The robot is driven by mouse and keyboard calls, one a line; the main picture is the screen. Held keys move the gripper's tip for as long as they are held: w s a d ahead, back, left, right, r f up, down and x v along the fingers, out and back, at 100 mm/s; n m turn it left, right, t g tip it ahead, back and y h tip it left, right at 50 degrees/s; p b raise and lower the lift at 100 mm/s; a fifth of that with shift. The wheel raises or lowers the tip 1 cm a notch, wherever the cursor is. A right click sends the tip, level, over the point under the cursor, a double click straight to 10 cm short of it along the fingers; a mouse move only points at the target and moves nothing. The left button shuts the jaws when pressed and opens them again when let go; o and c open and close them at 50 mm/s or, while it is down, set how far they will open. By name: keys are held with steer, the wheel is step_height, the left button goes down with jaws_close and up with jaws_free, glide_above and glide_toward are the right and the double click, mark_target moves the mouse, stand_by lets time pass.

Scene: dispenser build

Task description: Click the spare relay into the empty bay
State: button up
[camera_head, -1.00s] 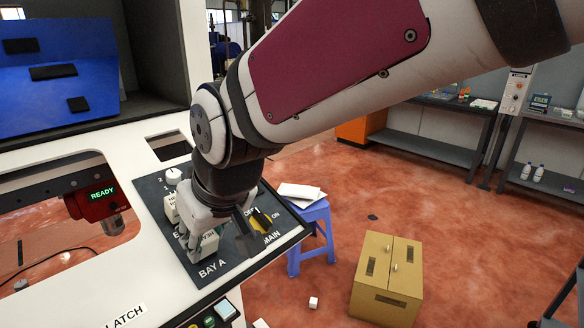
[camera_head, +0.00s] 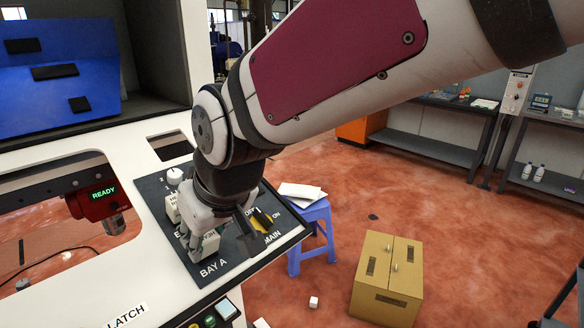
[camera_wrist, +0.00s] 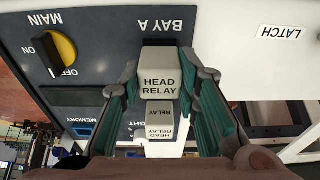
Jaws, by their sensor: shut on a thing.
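My gripper (camera_head: 197,238) is low over the dark panel, its fingers closed on a pale block, the head relay (camera_head: 210,244). In the wrist view the relay (camera_wrist: 160,84), lettered HEAD RELAY, sits between the two teal-lined fingers. It is right beside the BAY A lettering (camera_head: 215,269); how far it is seated cannot be told, as its underside is hidden. A second pale block (camera_head: 171,208) shows behind my gripper, partly covered. Smaller faces lettered RELAY (camera_wrist: 160,113) show below the held relay in the wrist view.
A yellow and black MAIN switch (camera_head: 261,219) stands close right of my gripper, and a white knob (camera_head: 174,176) behind it. A red unit reading READY (camera_head: 97,199) is at the left. A blue stool (camera_head: 311,220) and a cardboard box (camera_head: 387,275) stand on the floor.

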steer(key=shift+a+f, duration=0.1)
steer(key=shift+f, duration=0.25)
stand_by(0.4)
stand_by(0.3)
steer(key=o, duration=1.7)
steer(key=shift+c, duration=0.2)
steer(key=shift+r, duration=0.15)
steer(key=p+v, duration=0.2)
steer(key=v, duration=0.3)
steer(key=shift+s+r+p, duration=0.1)
steer(key=shift+r+p, duration=0.25)
steer(key=shift+d, duration=0.3)
